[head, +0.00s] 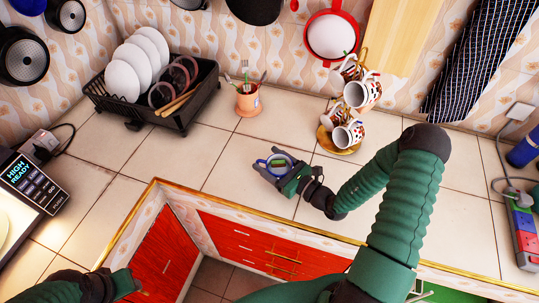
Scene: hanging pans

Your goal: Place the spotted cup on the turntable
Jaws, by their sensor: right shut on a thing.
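My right gripper (277,166) is over the counter in the middle and is shut on a small round thing with a blue rim (266,161), perhaps a cup seen from above; the fingers hide much of it and I cannot tell if it is spotted. Spotted cups, one at mid height (363,93) and one lower (348,134), hang on a golden stand (326,142). A pale disc (4,229), perhaps the turntable, shows partly in the microwave (30,185) at the left edge. My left gripper (130,284) is at the bottom left; its jaw opening is unclear.
A black dish rack (190,118) with white plates stands at the back left. An orange utensil cup (248,101) is beside it. A power strip (524,235) lies at the right. The counter's front edge runs below my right gripper. Left of that gripper the counter is clear.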

